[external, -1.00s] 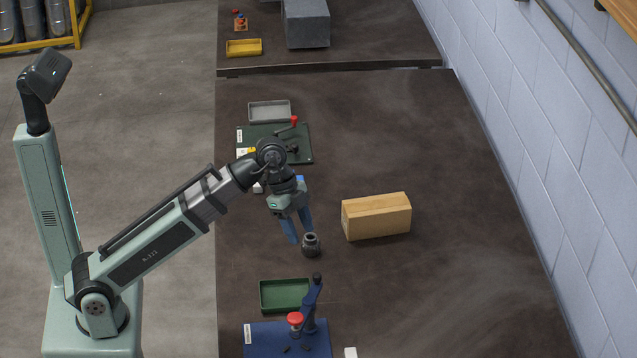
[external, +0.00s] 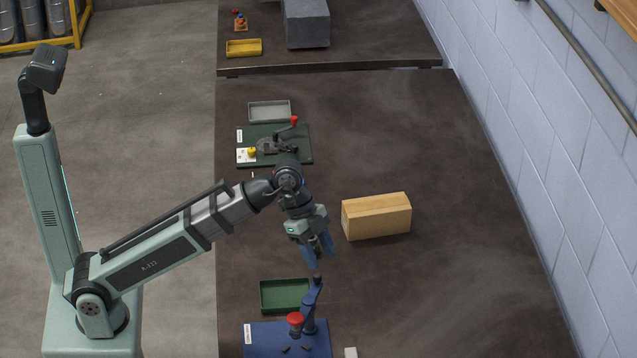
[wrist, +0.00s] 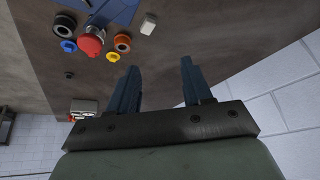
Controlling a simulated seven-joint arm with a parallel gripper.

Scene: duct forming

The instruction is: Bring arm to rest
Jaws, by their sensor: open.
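My gripper (external: 317,252) is in the external view above the dark bench, pointing down and tilted. It sits left of the wooden block and just above the top of the blue bending lever (external: 309,306). Whether it touches the lever cannot be told. In the wrist view my gripper (wrist: 160,78) shows two blue fingers spread apart with nothing between them.
A wooden block (external: 376,216) lies right of my gripper. A green tray (external: 263,297) and a blue base plate (external: 260,342) are in front. A green fixture plate (external: 303,155) and grey tray (external: 270,103) are behind. The bench's right side is clear.

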